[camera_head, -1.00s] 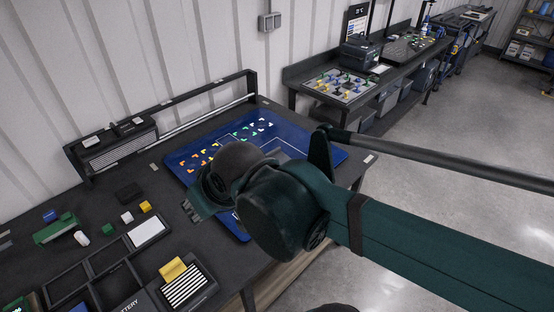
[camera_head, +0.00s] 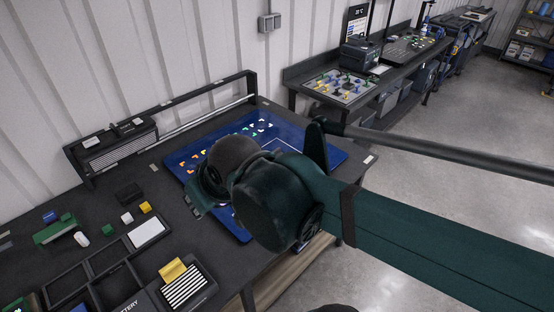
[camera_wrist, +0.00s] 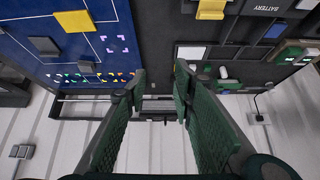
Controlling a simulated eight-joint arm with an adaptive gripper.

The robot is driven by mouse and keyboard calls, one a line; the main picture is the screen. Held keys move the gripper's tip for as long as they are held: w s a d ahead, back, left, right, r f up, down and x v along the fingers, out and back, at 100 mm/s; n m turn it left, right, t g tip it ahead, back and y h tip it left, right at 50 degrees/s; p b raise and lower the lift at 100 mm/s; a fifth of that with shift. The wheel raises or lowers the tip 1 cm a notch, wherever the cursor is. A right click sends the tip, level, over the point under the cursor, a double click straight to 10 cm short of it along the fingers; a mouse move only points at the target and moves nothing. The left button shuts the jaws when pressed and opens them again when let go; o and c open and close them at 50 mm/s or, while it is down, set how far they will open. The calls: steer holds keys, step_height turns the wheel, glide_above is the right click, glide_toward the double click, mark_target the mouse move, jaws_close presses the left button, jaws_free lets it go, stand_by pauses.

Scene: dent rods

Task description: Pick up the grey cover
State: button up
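My gripper (camera_wrist: 158,86) is open and empty in the wrist view, with its two green fingers well apart over the dark worktop. In the head view only a small part of my gripper (camera_head: 196,203) shows, behind my wrist. Two grey pieces lie on the blue mat in the wrist view: a flat grey block (camera_wrist: 44,46) and a smaller grey piece (camera_wrist: 86,67). I cannot tell which one is the grey cover. Both are to the left of my fingers in that view and apart from them. In the head view my arm hides much of the mat.
The blue mat (camera_head: 322,152) also holds a yellow block (camera_wrist: 74,20) and several coloured corner marks. A black block (camera_head: 129,192), a yellow cube (camera_head: 146,207) and a divided tray (camera_head: 122,266) stand on the worktop. A rail frame (camera_head: 84,176) runs along the wall.

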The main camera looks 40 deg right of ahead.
steer(key=w+d+r+m+g, duration=0.2)
steer(key=w+d+m, duration=0.3)
steer(key=w+d, duration=0.5)
steer(key=m+g+p, duration=0.2)
steer(key=m+g, duration=0.3)
steer(key=m, duration=0.8)
glide_above(273, 151)
steer(key=f, duration=2.1)
steer(key=shift+w+a+f, duration=0.15)
steer(key=shift+a+f, duration=0.1)
steer(key=shift+f, duration=0.15)
steer(key=shift+d+f+m, duration=0.3)
steer(key=shift+d+f, duration=0.1)
steer(key=shift+f, duration=0.05)
steer(key=shift+f, duration=0.1)
steer(key=shift+f+b, duration=0.3)
steer(key=shift+f, duration=0.85)
steer(key=shift+f, duration=0.15)
